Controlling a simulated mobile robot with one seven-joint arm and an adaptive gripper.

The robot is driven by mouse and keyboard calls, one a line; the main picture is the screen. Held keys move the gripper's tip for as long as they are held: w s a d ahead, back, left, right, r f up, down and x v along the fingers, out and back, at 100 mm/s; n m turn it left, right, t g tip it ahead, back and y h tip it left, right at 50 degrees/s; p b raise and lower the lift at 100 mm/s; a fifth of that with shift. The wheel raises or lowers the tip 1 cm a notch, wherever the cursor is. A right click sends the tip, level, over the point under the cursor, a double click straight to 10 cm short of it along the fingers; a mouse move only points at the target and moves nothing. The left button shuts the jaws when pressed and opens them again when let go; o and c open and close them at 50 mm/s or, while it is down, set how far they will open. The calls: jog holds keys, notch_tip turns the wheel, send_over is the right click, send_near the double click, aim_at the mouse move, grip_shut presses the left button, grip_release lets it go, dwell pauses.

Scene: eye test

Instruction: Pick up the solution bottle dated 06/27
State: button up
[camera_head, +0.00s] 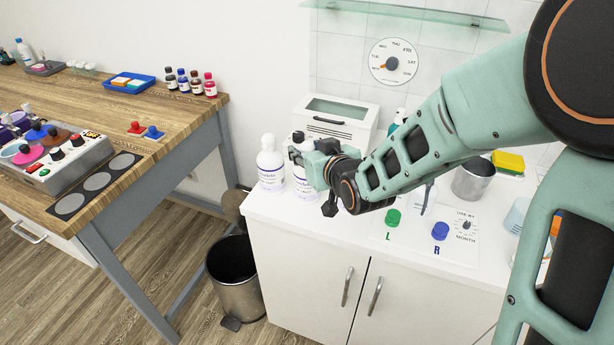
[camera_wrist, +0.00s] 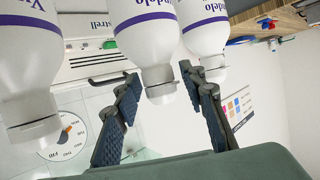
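Three white bottles with purple-banded labels show in the wrist view, upside down in that picture: a near one at left (camera_wrist: 25,75), a middle one (camera_wrist: 148,45) and one at right (camera_wrist: 203,35). In the head view a white bottle (camera_head: 270,168) stands on the counter's left end, and another (camera_head: 302,184) stands beside it, partly behind my gripper (camera_head: 308,160). My gripper's two fingers (camera_wrist: 160,78) are spread in the wrist view, with the middle bottle's white cap between them and gaps on both sides. No date is readable on any label.
A weekday dial (camera_head: 392,63) is on the wall. A bin (camera_head: 233,275) stands left of the cabinet.

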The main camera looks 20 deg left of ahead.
grip_shut()
jog(key=shift+a+r, duration=0.1)
jog(key=shift+r, duration=0.05)
dwell(0.4)
